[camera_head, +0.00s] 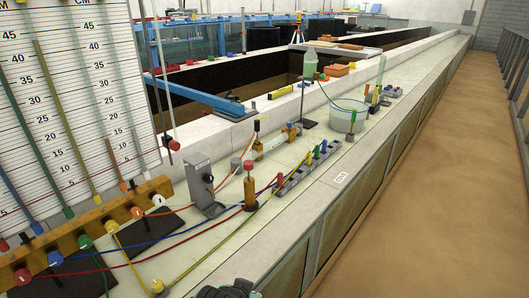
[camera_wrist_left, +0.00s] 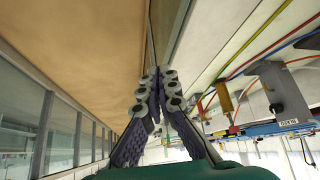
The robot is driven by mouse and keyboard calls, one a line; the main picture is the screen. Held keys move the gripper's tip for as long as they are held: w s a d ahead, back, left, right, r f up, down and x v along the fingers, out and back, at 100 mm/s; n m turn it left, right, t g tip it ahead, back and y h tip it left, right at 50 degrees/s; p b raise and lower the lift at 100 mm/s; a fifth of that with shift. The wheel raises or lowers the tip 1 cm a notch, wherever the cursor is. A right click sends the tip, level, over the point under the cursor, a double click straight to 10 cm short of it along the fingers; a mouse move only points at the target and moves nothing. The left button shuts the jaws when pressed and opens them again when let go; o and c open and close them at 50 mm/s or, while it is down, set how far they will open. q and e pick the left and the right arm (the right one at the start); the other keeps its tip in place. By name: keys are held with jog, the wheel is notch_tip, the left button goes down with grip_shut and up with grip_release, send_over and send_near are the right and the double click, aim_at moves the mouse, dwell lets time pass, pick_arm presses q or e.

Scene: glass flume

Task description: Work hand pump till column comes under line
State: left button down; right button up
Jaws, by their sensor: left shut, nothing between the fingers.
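A manometer board (camera_head: 75,20) with a CM scale stands at the left of the head view. Slanted blue, green, yellow and red columns cross its ruled lines; I cannot tell which line is the mark. A small brass-coloured cylinder with a red knob (camera_head: 250,187), likely the hand pump, stands upright on the bench, with tubes near it. It seems to show in the left wrist view too (camera_wrist_left: 225,97). My left gripper (camera_wrist_left: 158,78) is shut and empty, beside the bench edge. Its dark top shows at the bottom of the head view (camera_head: 230,291). My right gripper is out of view.
A grey box-shaped device (camera_head: 203,185) stands left of the brass cylinder. Coloured tubes cross the near bench top. A row of coloured valves (camera_head: 309,166) and a white bucket (camera_head: 347,118) lie further back. The brown floor (camera_head: 430,190) at right is clear.

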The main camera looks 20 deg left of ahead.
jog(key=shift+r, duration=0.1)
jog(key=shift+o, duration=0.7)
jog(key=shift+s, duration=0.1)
pick_arm(q)
jog(key=w+a+r+m+h+p, duration=0.1)
jog(key=w+a+r+p, duration=0.3)
jog(key=w+r, duration=0.55)
jog(key=w+a+r+m+p, duration=0.1)
jog(key=w+a+r+p, duration=0.1)
jog(key=w+r+p, duration=0.5)
jog(key=w+a+r+m+t+h+p, duration=0.1)
jog(key=w+a+p, duration=0.6)
jog(key=w+a, duration=1.2)
jog(key=w+r+h, duration=0.1)
jog(key=w, duration=0.2)
jog(key=shift+w+a+r+m+t, duration=0.3)
jog(key=shift+w+r+m, duration=0.05)
jog(key=shift+r+m, duration=0.05)
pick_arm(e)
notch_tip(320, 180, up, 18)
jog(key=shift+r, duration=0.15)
